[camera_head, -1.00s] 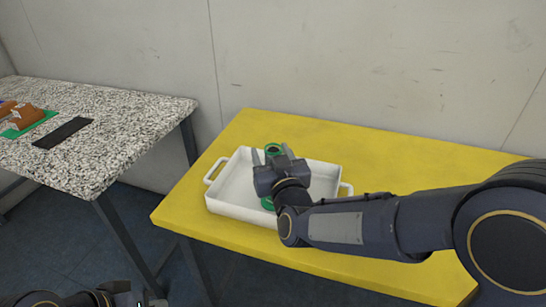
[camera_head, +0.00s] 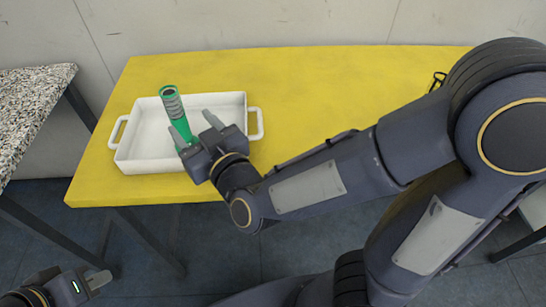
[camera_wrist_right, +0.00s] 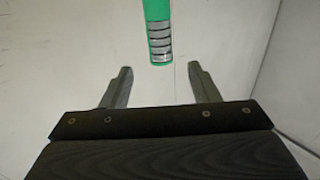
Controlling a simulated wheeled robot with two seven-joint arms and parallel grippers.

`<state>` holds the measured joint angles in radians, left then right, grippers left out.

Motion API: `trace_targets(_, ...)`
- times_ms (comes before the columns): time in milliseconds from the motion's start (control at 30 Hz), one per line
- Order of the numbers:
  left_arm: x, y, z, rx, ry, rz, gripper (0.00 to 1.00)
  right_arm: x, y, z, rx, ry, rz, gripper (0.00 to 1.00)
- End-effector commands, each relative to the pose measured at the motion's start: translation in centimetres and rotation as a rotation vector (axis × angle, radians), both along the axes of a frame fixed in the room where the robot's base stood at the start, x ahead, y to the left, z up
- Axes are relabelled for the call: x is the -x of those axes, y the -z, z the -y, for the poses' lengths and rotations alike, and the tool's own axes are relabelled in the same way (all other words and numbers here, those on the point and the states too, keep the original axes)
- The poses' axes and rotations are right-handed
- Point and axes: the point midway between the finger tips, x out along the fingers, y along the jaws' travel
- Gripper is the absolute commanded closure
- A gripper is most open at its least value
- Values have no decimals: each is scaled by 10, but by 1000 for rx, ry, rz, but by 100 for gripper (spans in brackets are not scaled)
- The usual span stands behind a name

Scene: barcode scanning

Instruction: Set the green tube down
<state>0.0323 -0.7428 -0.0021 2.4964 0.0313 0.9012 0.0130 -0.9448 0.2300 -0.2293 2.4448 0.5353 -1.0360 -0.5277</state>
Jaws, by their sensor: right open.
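The green tube (camera_head: 176,110), with a grey banded section, is at the white tray in the head view, leaning slightly. The white tray (camera_head: 133,150) has two side handles. My right gripper (camera_head: 197,128) is open at the tray's front right, its fingers pointing toward the tube. In the right wrist view the tube (camera_wrist_right: 158,30) lies beyond the open fingertips (camera_wrist_right: 160,75), between their lines and not gripped. The tube's lower end is partly hidden by my right gripper in the head view. My left gripper (camera_head: 98,281) is at the lower left, away from the tray.
The tray stands on the left part of a yellow table (camera_head: 300,75). Free table surface lies behind and right of it. A speckled table (camera_head: 30,105) is at the left, with a gap between. A small dark object (camera_head: 437,80) lies at the table's far right.

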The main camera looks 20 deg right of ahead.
Motion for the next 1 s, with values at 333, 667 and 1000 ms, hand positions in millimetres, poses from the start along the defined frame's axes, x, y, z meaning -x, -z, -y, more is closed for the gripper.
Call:
trace_targets(333,0,0,0,0,0,0,100,7,16,52,-166,-94,-315,45)
trace_targets(667,0,0,0,0,0,0,100,114,62,145,-232,-58,-856,45)
trace_targets(1000,0,0,0,0,0,0,100,185,88,180,-226,84,-1116,45)
